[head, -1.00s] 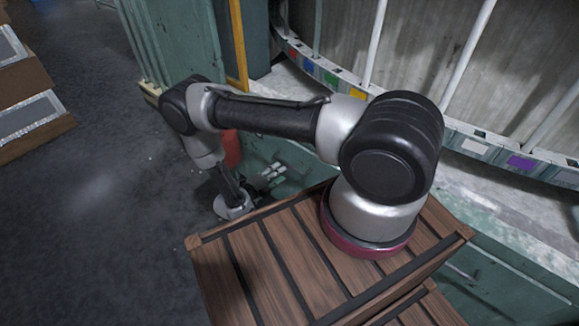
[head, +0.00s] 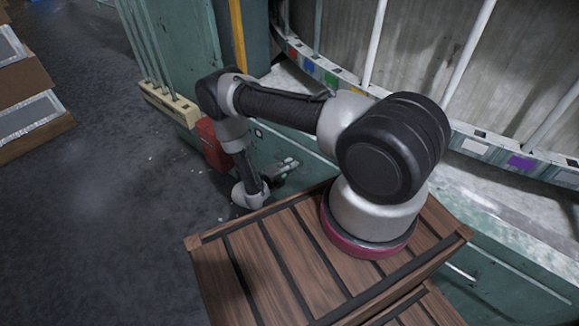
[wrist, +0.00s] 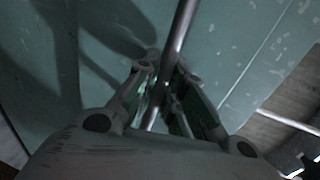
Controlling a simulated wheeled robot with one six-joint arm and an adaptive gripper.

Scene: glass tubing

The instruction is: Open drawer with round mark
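My gripper (head: 285,168) is beside the front of a green panel or drawer (head: 290,147), just past the wooden crate-like top. In the wrist view, a slim metal bar (wrist: 180,32) runs down between the two fingers of my gripper (wrist: 166,82), in front of a scuffed green surface (wrist: 225,50). The fingertips are near the bar on both sides. I cannot tell whether they press on it. A small pale mark (head: 258,133) shows on the green front next to a red box, too small to read its shape.
The red box (head: 212,145) hangs left of my gripper. Pipes end in a pale block (head: 170,101) at the left. A curved strip with coloured squares (head: 330,79) runs above the green front. Grey floor at left (head: 110,200) is clear.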

